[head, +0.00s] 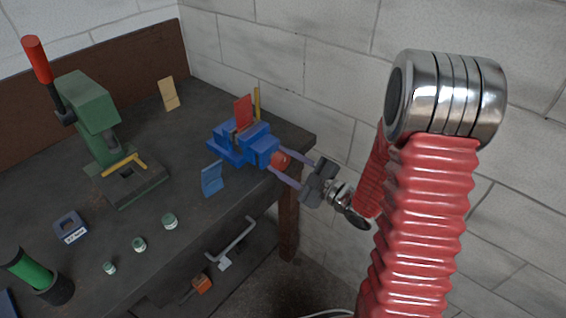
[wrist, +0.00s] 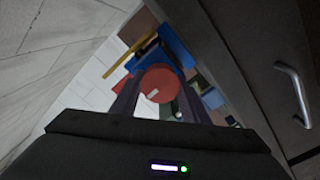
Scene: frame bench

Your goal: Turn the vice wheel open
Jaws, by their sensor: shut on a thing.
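The blue vice (head: 262,150) stands near the right corner of the dark bench, with a red upright piece (head: 243,111) at its jaws. Its round red wheel (head: 281,159) sits on the side facing my arm. The wheel shows in the wrist view (wrist: 160,84) as a red disc with a small pale mark. My gripper (head: 277,162) reaches in from the right, its two fingers on either side of the wheel, shut on it. The fingers hide parts of the wheel's rim. The blue vice body also shows behind the wheel in the wrist view (wrist: 176,49).
A yellow strip (head: 257,103) stands behind the vice, and a bent blue plate (head: 212,179) stands left of it. A green press (head: 92,113) with a red handle is further left. Below the bench top is a metal handle (head: 232,240). A white block wall (head: 290,55) lies behind.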

